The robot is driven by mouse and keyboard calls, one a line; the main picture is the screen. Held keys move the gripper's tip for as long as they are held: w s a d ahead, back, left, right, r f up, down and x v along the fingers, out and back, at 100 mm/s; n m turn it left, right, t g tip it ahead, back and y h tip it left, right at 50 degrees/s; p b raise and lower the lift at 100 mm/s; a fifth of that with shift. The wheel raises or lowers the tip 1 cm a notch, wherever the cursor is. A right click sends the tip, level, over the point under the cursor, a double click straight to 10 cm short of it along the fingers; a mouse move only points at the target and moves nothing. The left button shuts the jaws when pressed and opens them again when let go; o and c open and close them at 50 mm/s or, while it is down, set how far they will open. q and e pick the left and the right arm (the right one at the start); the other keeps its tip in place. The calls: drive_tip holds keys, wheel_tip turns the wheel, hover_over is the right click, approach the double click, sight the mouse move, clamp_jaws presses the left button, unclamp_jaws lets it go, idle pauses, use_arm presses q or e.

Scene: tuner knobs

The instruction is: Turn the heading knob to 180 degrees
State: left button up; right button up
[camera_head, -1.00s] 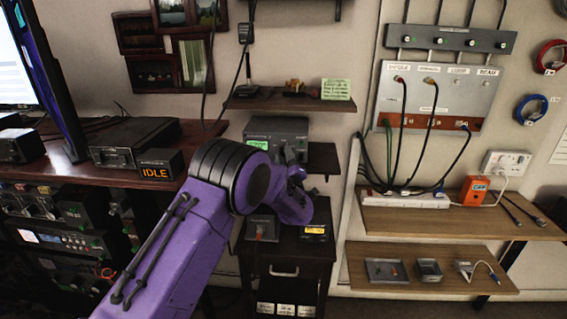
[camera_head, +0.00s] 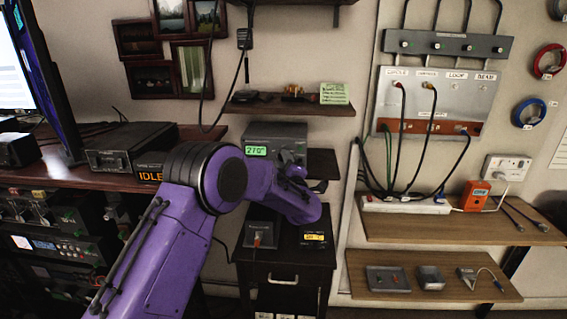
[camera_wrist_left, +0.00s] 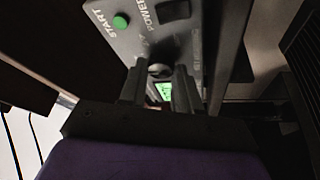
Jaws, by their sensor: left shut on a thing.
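The grey tuner box (camera_head: 282,132) stands at the back centre, with a lit green display (camera_head: 257,151) that appears to read 270. My left gripper (camera_head: 289,165) reaches its front from below right, and the purple wrist covers part of the box. In the left wrist view the two dark fingers (camera_wrist_left: 160,88) are shut on a round knob (camera_wrist_left: 161,70) on the grey panel (camera_wrist_left: 140,45). The green display (camera_wrist_left: 164,91) shows between the fingers. The knob's pointer mark cannot be made out. My right gripper is not in view.
A green START button (camera_wrist_left: 120,21) and a POWER label lie close to the knob. A wall shelf (camera_head: 290,107) hangs above the box. A black cabinet (camera_head: 285,265) with small devices stands below. Wooden shelves (camera_head: 440,275) are at the right.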

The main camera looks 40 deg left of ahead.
use_arm(q)
drive_tip(key=o, duration=1)
drive_tip(key=shift+o, duration=0.2)
drive_tip(key=b+v, duration=0.2)
drive_tip(key=v, duration=0.8)
drive_tip(key=shift+s+d+b, duration=0.2)
drive_tip(key=shift+b, duration=0.1)
